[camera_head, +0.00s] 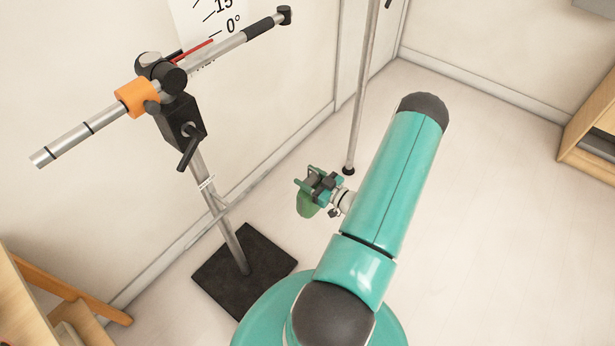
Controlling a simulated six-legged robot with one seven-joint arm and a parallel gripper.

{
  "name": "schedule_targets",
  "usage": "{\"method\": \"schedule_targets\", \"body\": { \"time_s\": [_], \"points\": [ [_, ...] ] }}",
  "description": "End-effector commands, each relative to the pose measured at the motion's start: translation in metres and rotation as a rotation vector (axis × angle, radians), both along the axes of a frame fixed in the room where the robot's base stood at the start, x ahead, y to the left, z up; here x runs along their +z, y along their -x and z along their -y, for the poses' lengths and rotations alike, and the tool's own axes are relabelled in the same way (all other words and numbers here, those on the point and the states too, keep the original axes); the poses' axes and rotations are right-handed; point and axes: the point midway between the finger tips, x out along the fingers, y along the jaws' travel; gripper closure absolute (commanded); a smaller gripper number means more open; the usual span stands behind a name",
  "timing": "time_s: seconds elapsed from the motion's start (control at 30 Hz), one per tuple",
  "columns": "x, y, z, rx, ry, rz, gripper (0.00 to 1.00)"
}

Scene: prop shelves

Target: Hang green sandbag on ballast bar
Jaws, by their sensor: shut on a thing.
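The green sandbag (306,206) hangs below my gripper (309,181), near the middle of the view. My gripper is shut on it, and the grip itself is small and partly hidden by the fingers. The ballast bar (85,134) is a silver bar on a stand at the left, with dark bands, an orange collar (137,97) and a black grip at its far end. It slants up to the right in the picture. The sandbag and gripper are apart from the bar, to its right and lower in the picture.
The stand's pole (226,228) rises from a black square base (245,270). A thin upright pole (360,90) stands behind my gripper. An angle scale (215,20) is on the wall. Wooden furniture stands at lower left (55,285) and far right (590,125). The right floor is clear.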

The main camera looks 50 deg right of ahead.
Motion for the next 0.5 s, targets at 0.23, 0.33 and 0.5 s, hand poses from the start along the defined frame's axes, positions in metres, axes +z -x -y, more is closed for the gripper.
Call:
{"method": "schedule_targets", "body": {
  "time_s": [0.23, 0.33, 0.5],
  "points": [
    [0.002, -0.013, -0.001, 0.003, 0.002, 0.008, 1.0],
    [0.003, -0.02, -0.001, 0.004, 0.002, 0.009, 1.0],
    [0.003, -0.031, -0.002, 0.005, 0.002, 0.008, 1.0]
  ]
}}
